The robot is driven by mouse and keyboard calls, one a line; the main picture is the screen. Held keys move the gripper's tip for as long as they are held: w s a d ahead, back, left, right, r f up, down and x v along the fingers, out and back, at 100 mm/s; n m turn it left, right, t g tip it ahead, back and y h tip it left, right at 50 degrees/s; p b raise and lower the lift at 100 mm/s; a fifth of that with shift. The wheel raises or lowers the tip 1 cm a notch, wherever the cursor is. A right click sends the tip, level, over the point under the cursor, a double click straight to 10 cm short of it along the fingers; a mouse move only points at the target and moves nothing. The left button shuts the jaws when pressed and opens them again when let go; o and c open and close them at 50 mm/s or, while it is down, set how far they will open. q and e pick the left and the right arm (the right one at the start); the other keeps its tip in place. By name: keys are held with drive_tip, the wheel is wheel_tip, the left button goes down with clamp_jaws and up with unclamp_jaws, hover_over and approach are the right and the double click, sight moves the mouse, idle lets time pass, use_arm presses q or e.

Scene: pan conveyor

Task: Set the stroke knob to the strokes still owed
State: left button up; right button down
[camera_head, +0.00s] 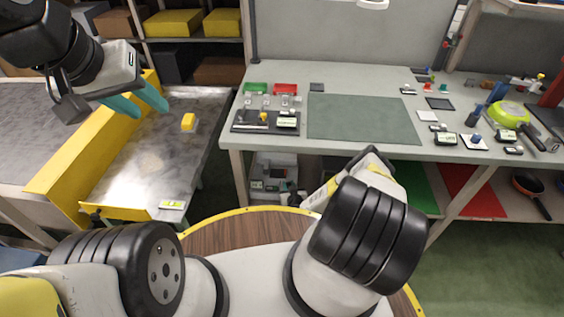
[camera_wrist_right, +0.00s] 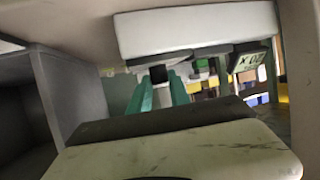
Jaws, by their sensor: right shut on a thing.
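My left gripper (camera_head: 135,102) is at the upper left in the head view, its two teal fingers spread over the yellow-walled grey bed. It is empty. In the right wrist view my right gripper (camera_wrist_right: 160,90) has its teal fingers on either side of a small black piece (camera_wrist_right: 158,74), which looks like the stroke knob. The gripper is shut on it. A tilted dark display (camera_wrist_right: 247,63) with pale characters stands right of it; I cannot read them surely. In the head view my right arm hides the right fingertips and the knob.
A small yellow block (camera_head: 188,121) lies on the grey bed (camera_head: 150,165). A red-brown pan (camera_head: 528,186) is under the bench. Pale panels crowd the right wrist view.

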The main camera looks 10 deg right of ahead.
drive_tip(key=c, duration=1.2)
unclamp_jaws()
drive_tip(key=v, duration=0.7)
drive_tip(key=shift+s+r, duration=0.2)
drive_tip(key=shift+s, duration=0.15)
